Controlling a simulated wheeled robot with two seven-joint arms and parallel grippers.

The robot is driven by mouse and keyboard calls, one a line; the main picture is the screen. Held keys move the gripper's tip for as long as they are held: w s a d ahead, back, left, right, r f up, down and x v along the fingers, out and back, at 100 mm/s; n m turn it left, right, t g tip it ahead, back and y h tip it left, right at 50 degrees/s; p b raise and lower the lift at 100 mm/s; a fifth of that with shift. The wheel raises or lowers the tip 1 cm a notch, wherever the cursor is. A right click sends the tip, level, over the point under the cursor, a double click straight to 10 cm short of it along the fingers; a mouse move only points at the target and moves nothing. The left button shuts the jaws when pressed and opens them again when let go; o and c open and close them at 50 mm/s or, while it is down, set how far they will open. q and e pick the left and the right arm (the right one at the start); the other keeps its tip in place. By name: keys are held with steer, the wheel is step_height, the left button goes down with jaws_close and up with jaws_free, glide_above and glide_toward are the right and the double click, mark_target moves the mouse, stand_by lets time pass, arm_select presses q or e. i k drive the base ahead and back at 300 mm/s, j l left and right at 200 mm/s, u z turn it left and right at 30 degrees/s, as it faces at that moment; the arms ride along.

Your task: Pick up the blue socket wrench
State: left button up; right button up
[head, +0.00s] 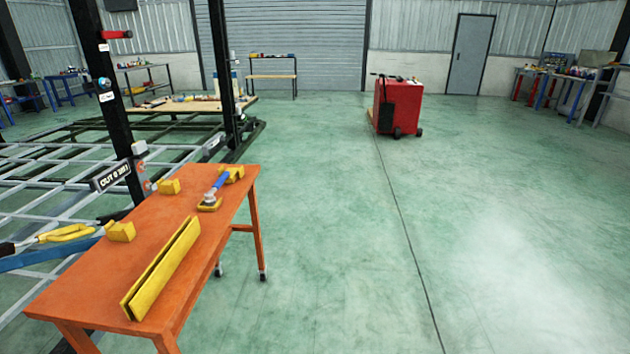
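A tool with a blue handle (220,184), which looks like the blue socket wrench, lies on the orange table (150,240) near its far right corner. Its grey end (211,197) rests on a small yellow block (209,206). Its other end lies by another yellow block (232,174). The finer detail of the tool is too small to tell. Neither of my grippers shows in the head view.
A long yellow channel piece (162,268) lies along the table's right side, with more yellow blocks (121,231) nearby. Left stand a black post (118,110) and the trailer frame (60,165). A red cart (398,105) stands far back. The floor right is clear.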

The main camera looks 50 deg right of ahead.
mark_target(210, 200)
steer(key=z, duration=0.9)
steer(key=i+l+u, duration=0.85)
steer(key=l, duration=0.4)
steer(key=i+l+u, duration=0.25)
steer(key=l+u, duration=0.2)
steer(key=l, duration=0.35)
steer(key=i+l+u, duration=0.15)
steer(key=l+u, duration=0.3)
steer(key=l, duration=0.4)
steer(key=l+u, duration=0.4)
steer(key=l, duration=0.45)
steer(key=k+l+u, duration=0.15)
steer(key=l+u, duration=0.3)
steer(key=l, duration=0.4)
